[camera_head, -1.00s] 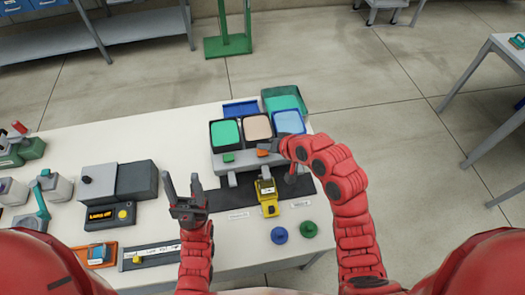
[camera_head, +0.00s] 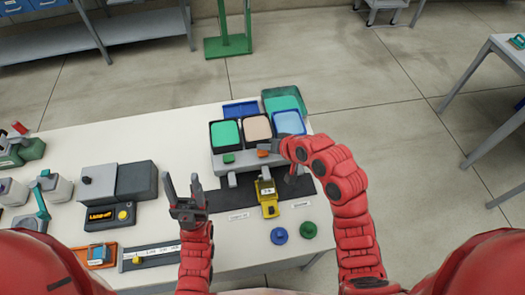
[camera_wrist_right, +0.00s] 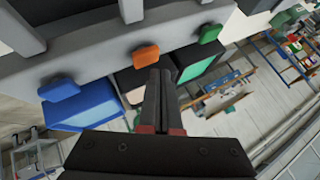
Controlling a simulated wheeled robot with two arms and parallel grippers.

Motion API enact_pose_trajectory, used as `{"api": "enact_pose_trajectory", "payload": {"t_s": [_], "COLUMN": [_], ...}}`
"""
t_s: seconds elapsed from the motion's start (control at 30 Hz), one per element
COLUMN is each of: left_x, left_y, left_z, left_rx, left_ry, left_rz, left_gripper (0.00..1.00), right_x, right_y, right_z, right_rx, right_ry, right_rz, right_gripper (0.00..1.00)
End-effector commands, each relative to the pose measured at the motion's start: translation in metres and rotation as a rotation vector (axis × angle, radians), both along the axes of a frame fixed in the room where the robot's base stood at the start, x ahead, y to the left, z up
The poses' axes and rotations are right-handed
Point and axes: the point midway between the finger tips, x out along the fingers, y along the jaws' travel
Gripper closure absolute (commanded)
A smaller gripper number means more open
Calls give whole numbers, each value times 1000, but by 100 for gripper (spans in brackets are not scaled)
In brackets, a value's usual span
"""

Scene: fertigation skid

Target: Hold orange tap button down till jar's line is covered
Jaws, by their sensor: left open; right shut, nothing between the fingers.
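The orange tap button (camera_head: 262,153) sits on the front of the grey tap rail, below the beige tank; it also shows in the right wrist view (camera_wrist_right: 146,56). My right gripper (camera_head: 274,146) is shut and empty, its tips close beside the orange button. In the right wrist view its fingers (camera_wrist_right: 160,76) end just by the button; I cannot tell whether they touch. A yellow item (camera_head: 267,196), perhaps holding the jar, stands below the middle tap. The jar's line and liquid level are too small to make out. My left gripper (camera_head: 182,182) is open and empty above the table.
The green button (camera_head: 228,158) lies left of the orange one. The blue button (camera_wrist_right: 58,90) shows in the wrist view. Blue (camera_head: 279,235) and green (camera_head: 308,229) round pieces lie at the table's front. A grey box (camera_head: 98,182) stands on the left.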

Motion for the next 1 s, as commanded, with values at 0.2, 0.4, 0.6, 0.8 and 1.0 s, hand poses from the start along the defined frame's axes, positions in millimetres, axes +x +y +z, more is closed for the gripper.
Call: {"api": "enact_pose_trajectory", "payload": {"t_s": [0.2,0.4,0.6,0.8,1.0], "left_x": [0,0,0,0,0], "left_y": [0,0,0,0,0], "left_z": [0,0,0,-6,-7], "left_rx": [0,0,0,0,0], "left_ry": [0,0,0,0,0], "left_rz": [0,0,0,0,0], "left_gripper": [45,45,45,45,45], "right_x": [0,0,0,0,0], "right_y": [0,0,0,0,0], "right_z": [0,0,0,-7,-8], "right_rx": [0,0,0,1,0], "right_ry": [0,0,0,0,-1], "right_rz": [0,0,0,-1,-1], "right_gripper": [100,100,100,100,100]}}
